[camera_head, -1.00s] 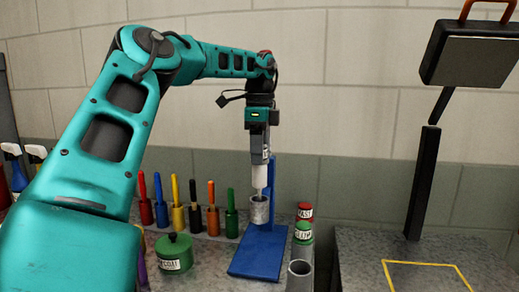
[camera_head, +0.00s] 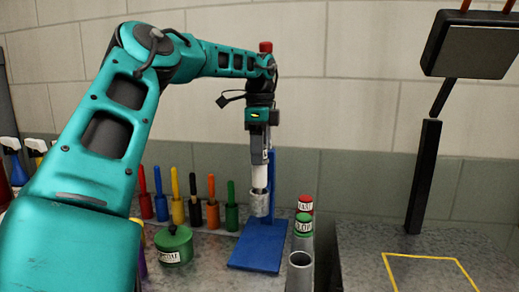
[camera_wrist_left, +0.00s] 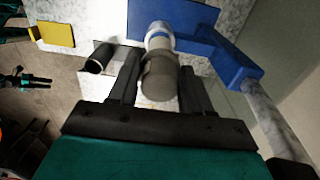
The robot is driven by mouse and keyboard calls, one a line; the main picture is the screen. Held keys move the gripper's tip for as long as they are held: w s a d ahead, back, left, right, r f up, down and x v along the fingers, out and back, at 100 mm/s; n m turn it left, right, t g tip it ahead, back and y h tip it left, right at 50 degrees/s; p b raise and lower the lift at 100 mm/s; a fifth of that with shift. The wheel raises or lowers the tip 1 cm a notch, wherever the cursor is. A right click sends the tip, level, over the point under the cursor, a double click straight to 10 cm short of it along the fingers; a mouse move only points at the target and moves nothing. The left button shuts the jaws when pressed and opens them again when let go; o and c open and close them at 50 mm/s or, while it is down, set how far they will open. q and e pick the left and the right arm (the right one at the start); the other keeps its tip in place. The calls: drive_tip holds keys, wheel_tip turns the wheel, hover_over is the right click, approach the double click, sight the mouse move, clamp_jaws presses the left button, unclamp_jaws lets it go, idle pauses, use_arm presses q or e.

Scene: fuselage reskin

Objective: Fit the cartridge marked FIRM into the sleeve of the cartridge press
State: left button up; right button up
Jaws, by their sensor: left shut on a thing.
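In the head view my left gripper (camera_head: 260,150) points down, shut on a white cartridge (camera_head: 260,176). The cartridge is upright, with its lower end at the mouth of the grey sleeve (camera_head: 260,206) of the blue cartridge press (camera_head: 258,251); how deep it goes is hard to tell. No marking is readable on it. In the left wrist view the cartridge's grey-brown end (camera_wrist_left: 159,82) is between my fingers, in front of the blue press (camera_wrist_left: 190,16). A small dark shape at that view's left may be my right gripper (camera_wrist_left: 20,79), too small to judge.
A red-capped cartridge (camera_head: 305,203) and a green-capped one (camera_head: 303,224) stand right of the press, near an empty grey tube (camera_head: 300,268). Several coloured-handled tools (camera_head: 195,211) and a green pot (camera_head: 174,246) stand to the left. A yellow outline (camera_head: 425,257) marks the right bench.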

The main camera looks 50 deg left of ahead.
sight(259, 178)
use_arm(q)
drive_tip(key=shift+f+b, duration=1.2)
drive_tip(key=shift+f, duration=0.85)
use_arm(e)
drive_tip(key=shift+f, duration=1.2)
use_arm(q)
drive_tip(key=shift+f+b, duration=0.4)
drive_tip(key=shift+f, duration=0.25)
use_arm(e)
drive_tip(key=shift+w+a+f, duration=0.1)
drive_tip(key=shift+a+f, duration=0.05)
drive_tip(key=shift+f, duration=0.15)
use_arm(q)
drive_tip(key=shift+f+b, duration=0.3)
drive_tip(key=shift+f, duration=0.2)
use_arm(e)
drive_tip(key=shift+w+a, duration=0.15)
drive_tip(key=shift+a, duration=0.05)
use_arm(q)
drive_tip(key=shift+f+b, duration=0.35)
drive_tip(key=shift+f, duration=0.25)
use_arm(e)
drive_tip(key=shift+a+f, duration=0.1)
drive_tip(key=shift+f, duration=0.15)
use_arm(q)
drive_tip(key=o, duration=1.1)
drive_tip(key=shift+o, duration=0.2)
use_arm(e)
drive_tip(key=shift+r+y, duration=0.1)
drive_tip(key=shift+y, duration=0.2)
